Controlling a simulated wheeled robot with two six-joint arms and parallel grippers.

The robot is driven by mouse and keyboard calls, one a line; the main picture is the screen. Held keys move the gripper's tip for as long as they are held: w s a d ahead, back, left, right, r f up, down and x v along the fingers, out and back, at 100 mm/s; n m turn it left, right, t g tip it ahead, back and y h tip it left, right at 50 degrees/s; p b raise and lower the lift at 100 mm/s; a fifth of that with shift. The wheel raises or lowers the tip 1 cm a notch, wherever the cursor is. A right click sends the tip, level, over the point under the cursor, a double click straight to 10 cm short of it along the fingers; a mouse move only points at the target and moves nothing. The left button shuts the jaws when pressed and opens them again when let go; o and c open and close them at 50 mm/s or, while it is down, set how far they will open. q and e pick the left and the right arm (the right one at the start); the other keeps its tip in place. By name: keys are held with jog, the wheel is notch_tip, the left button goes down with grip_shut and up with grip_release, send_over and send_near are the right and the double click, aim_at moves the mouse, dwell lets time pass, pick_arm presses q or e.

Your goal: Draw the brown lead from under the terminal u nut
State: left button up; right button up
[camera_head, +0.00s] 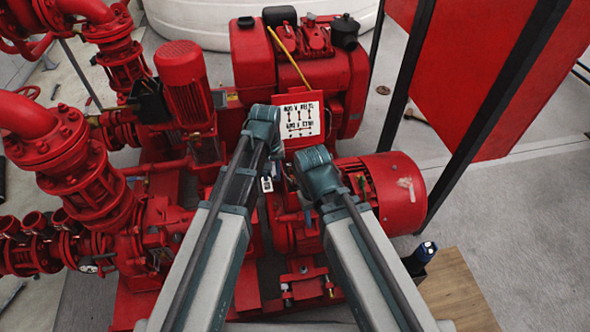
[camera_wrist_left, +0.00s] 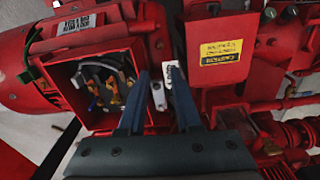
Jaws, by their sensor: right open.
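An open red terminal box (camera_wrist_left: 72,78) is left of my left gripper in the left wrist view. Inside are several leads (camera_wrist_left: 100,85) in black, brown or orange and bluish tones. They are small and blurred, so I cannot pick out the u nut. My left gripper (camera_wrist_left: 160,88) has its fingers apart, to the right of the box, with no lead between them. Its wrist also shows in the head view (camera_head: 264,130). My right gripper (camera_head: 318,172) is open beside the red motor (camera_head: 395,195). Its fingertips are mostly hidden, and the head view does not show the leads clearly.
A white tag (camera_wrist_left: 172,75) shows behind the gap of my left fingers. A red panel with a yellow caution label (camera_wrist_left: 222,52) stands right of them. Red pump pipes (camera_head: 75,165) crowd the left. A wooden board (camera_head: 458,290) lies at lower right. Floor is clear at far right.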

pick_arm(q)
send_over(295, 181)
jog(key=shift+n, duration=0.4)
jog(key=shift+f, duration=0.15)
notch_tip(295, 181, down, 7)
jog(key=b, duration=0.7)
jog(key=shift+r, duration=0.2)
grip_shut()
